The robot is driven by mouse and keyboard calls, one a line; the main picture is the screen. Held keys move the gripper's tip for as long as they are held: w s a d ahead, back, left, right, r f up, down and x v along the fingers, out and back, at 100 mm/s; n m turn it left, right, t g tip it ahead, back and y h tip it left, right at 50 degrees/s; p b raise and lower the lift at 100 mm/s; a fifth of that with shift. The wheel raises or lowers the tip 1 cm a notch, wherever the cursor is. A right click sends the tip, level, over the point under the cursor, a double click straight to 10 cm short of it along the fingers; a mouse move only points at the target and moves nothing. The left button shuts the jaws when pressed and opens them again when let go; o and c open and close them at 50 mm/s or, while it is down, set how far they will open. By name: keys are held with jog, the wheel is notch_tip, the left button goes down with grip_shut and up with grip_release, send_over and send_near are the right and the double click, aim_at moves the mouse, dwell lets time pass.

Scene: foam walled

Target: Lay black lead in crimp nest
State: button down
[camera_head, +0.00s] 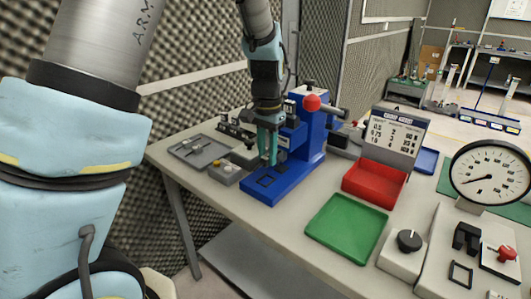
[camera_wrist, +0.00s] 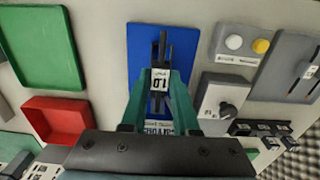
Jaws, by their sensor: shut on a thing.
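The blue crimp press (camera_head: 311,130) stands on the table with a red ball-topped lever. Its flat blue base (camera_head: 262,193) carries a small dark rectangular nest (camera_head: 266,181). My gripper (camera_head: 267,160) points down above this base, in front of the press body. In the wrist view my gripper (camera_wrist: 160,78) is shut on the black lead (camera_wrist: 163,42), a thin dark strip with a white tag (camera_wrist: 160,80) between the teal fingers. The lead overlaps the dark nest area over the blue base (camera_wrist: 140,60). I cannot tell whether it touches the nest.
A grey box with buttons (camera_head: 225,171) and a grey slotted plate (camera_head: 200,150) are left of the press. A red bin (camera_head: 372,185) and green tray (camera_head: 346,227) are to its right. A dial gauge (camera_head: 489,174) stands farther right.

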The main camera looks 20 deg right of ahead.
aim_at(266, 181)
jog(key=shift+a, duration=0.1)
jog(key=shift+w+f+b, duration=0.1)
jog(key=shift+f+b, duration=1.25)
jog(key=shift+f, duration=0.9)
jog(key=shift+f, duration=0.45)
jog(key=c, duration=0.6)
grip_release()
jog(key=shift+r, duration=0.1)
notch_tip(266, 181, up, 11)
jog(key=shift+f+b, duration=0.2)
jog(key=shift+b, duration=0.8)
jog(key=shift+a, duration=0.15)
